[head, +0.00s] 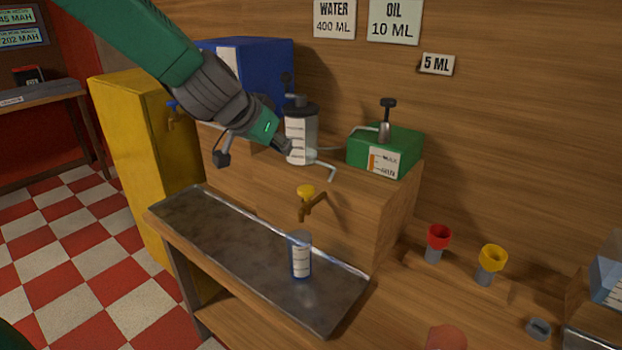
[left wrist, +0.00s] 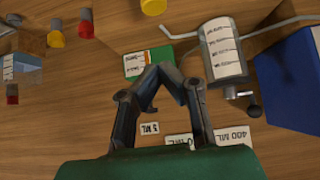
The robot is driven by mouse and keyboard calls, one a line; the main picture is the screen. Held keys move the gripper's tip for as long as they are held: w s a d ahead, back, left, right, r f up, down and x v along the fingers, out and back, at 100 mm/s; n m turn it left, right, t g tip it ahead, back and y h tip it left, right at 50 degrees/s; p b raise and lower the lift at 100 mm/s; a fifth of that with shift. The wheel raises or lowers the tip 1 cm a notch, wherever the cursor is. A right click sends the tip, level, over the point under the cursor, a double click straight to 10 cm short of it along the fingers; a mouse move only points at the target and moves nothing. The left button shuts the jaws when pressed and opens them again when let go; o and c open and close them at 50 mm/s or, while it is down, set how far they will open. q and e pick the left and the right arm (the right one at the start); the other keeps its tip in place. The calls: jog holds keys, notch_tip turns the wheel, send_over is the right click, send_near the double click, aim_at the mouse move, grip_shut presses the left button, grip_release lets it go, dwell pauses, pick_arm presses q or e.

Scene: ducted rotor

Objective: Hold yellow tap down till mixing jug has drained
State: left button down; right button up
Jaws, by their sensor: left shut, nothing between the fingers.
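The mixing jug (head: 299,135), clear with a white scale and dark lid, stands on the wooden shelf; it also shows in the left wrist view (left wrist: 222,48). I cannot tell its liquid level. The yellow tap (head: 306,191) sticks out from the shelf's front below it; its yellow knob seems to show at the top of the left wrist view (left wrist: 153,6). A clear bottle (head: 300,260) with a scale and bluish base stands under the tap on the metal tray. My left gripper (head: 285,147) is shut and empty, in front of the jug and above the tap, apart from the knob.
A green box (head: 385,150) with a pump handle stands right of the jug, a blue tank (head: 262,75) to its left. The metal tray (head: 215,228) is mostly bare. Red (head: 438,236) and yellow (head: 492,258) funnel cups stand at right. A yellow cabinet (head: 135,165) is at left.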

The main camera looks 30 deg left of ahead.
pick_arm(q)
send_over(304, 190)
jog(key=w, duration=0.1)
jog(key=f, duration=0.7)
jog(key=shift+w+a+f, duration=0.1)
jog(key=shift+a+f, duration=0.1)
jog(key=shift+f, duration=0.2)
jog(key=shift+s+f+b, duration=0.2)
jog(key=shift+f+b, duration=0.15)
jog(key=shift+f, duration=1.35)
jog(key=shift+d, duration=0.1)
jog(key=shift+s+f+b, duration=0.1)
jog(key=shift+f+b, duration=0.45)
jog(key=shift+f, duration=0.35)
jog(key=shift+s+f, duration=0.15)
jog(key=shift+f, duration=0.05)
dwell(3.6)
